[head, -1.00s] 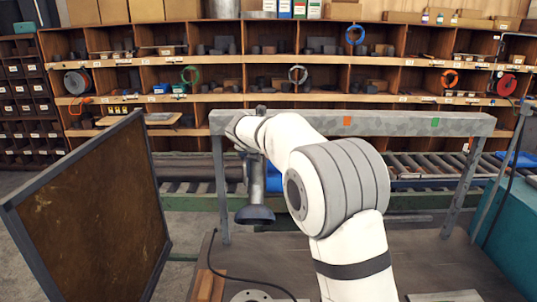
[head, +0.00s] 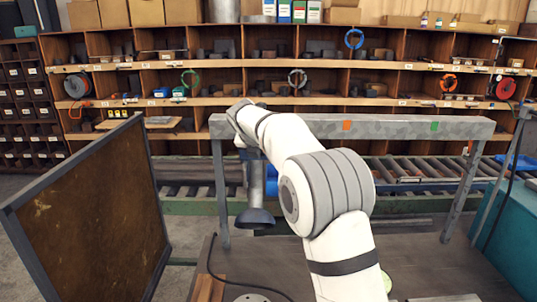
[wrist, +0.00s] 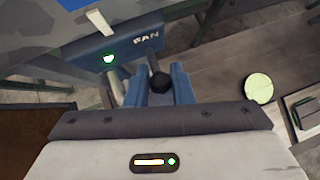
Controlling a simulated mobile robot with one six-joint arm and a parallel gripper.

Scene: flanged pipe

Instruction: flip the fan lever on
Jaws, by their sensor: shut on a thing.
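The fan box (wrist: 118,48), blue-grey and marked FAN, shows in the wrist view with a lit green lamp (wrist: 109,58) on its face. The fan lever (wrist: 159,83) ends in a round black knob, and its dark stem runs up to the box near the lettering. My gripper (wrist: 158,73) has blue fingers on both sides of the knob and is shut on it. In the head view my arm reaches to the left end of the overhead beam (head: 400,126); my fingers, the lever and the box face are hidden there.
A dark hood (head: 255,219) hangs below the beam's left end. A brown framed panel (head: 90,215) stands at left. A pale green disc (wrist: 258,88) lies on the bench (head: 440,265). A teal cabinet (head: 507,215) stands at right. Rollers and shelving lie behind.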

